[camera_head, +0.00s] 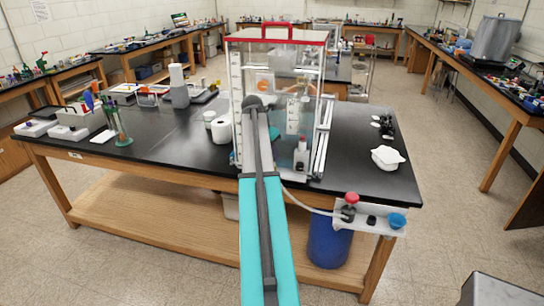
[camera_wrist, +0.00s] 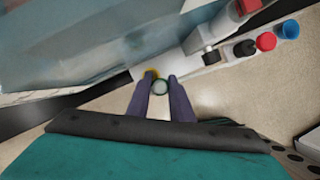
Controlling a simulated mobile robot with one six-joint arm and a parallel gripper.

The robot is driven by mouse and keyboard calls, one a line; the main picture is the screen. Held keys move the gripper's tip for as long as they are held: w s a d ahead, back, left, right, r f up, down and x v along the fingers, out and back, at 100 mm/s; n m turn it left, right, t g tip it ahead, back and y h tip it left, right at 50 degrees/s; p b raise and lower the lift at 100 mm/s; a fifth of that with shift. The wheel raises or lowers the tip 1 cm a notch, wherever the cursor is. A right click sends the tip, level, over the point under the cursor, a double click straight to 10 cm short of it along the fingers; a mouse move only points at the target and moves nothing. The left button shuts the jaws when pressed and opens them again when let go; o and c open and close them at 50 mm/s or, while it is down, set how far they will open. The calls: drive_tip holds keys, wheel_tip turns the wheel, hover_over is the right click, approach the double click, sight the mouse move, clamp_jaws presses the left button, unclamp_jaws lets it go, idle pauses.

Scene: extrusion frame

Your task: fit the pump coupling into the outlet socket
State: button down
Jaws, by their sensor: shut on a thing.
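In the wrist view my gripper (camera_wrist: 161,80) has its two dark fingers closed around a small round pale-green piece (camera_wrist: 160,87), which seems to be the pump coupling. A bit of yellow shows beside its left fingertip. A white plate (camera_head: 379,224) on the bench's front right corner carries a red-topped fitting (camera_head: 351,198), a black fitting (camera_head: 371,220) and a blue fitting (camera_head: 397,220). I cannot tell which is the outlet socket. In the wrist view these fittings lie up and right of the fingertips, apart from them. In the head view my gripper is hidden.
A clear-walled frame with a red top (camera_head: 276,37) stands on the black bench (camera_head: 350,155). A thin pale hose (camera_head: 305,207) runs from it towards the red-topped fitting. A blue drum (camera_head: 328,245) stands below.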

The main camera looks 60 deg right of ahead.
drive_tip(key=shift+w+d, duration=0.35)
drive_tip(key=shift+d, duration=0.15)
drive_tip(key=shift+w+d+f+p, duration=0.2)
drive_tip(key=shift+f+p, duration=0.4)
drive_tip(key=shift+f, duration=0.35)
drive_tip(key=shift+w+d+f+p, duration=0.15)
drive_tip(key=shift+f+p, duration=0.45)
drive_tip(key=shift+f, duration=0.3)
drive_tip(key=shift+s+f, duration=0.1)
drive_tip(key=c, duration=1.6)
unclamp_jaws()
drive_tip(key=shift+o, duration=0.2)
drive_tip(key=b+v, duration=0.2)
drive_tip(key=v, duration=0.5)
drive_tip(key=shift+a+r+b, duration=0.2)
drive_tip(key=shift+r+b, duration=0.15)
drive_tip(key=shift+b, duration=0.05)
